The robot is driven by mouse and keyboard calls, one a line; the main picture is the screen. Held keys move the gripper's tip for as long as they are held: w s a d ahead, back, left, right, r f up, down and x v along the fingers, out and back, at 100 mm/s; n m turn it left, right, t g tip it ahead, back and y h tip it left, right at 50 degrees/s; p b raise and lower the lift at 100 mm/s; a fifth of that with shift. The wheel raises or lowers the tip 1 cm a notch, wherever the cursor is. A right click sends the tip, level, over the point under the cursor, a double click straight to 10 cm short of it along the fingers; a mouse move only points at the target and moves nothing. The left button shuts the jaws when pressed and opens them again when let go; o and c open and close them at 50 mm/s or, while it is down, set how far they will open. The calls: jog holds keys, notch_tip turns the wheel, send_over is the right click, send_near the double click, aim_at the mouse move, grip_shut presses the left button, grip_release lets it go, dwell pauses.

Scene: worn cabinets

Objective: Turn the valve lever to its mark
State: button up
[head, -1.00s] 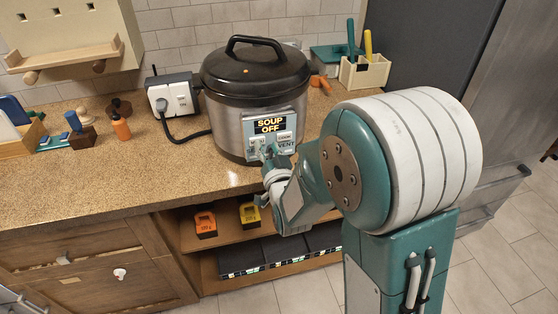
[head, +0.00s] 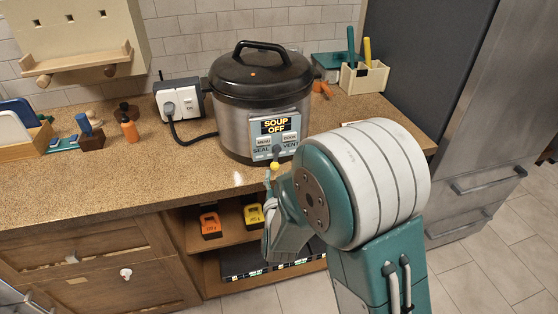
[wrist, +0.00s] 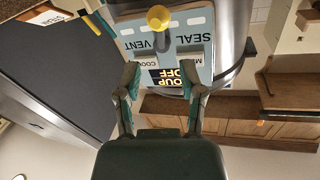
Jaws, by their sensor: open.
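The pressure cooker (head: 235,130) stands on the counter with a light blue panel (head: 263,142) on its front. The panel display reads SOUP OFF, with SEAL and VENT labels below. The valve lever is a short grey stem with a yellow knob (head: 274,166), between the two labels. In the wrist view, which is upside down, the yellow knob (wrist: 158,18) shows at the top, beyond my fingertips. My gripper (wrist: 160,80) is open and empty, facing the panel, with fingers apart. In the head view my gripper (head: 269,184) is just below the knob, partly hidden by my arm.
A wall socket box (head: 180,103) with a black cord stands left of the cooker. A utensil holder (head: 364,78) is behind right. Orange (head: 210,225) and yellow (head: 254,216) devices sit on the shelf below. The counter (head: 180,178) front left is clear.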

aim_at(276, 158)
jog(key=w, duration=0.7)
jog(key=shift+a, duration=0.25)
grip_shut()
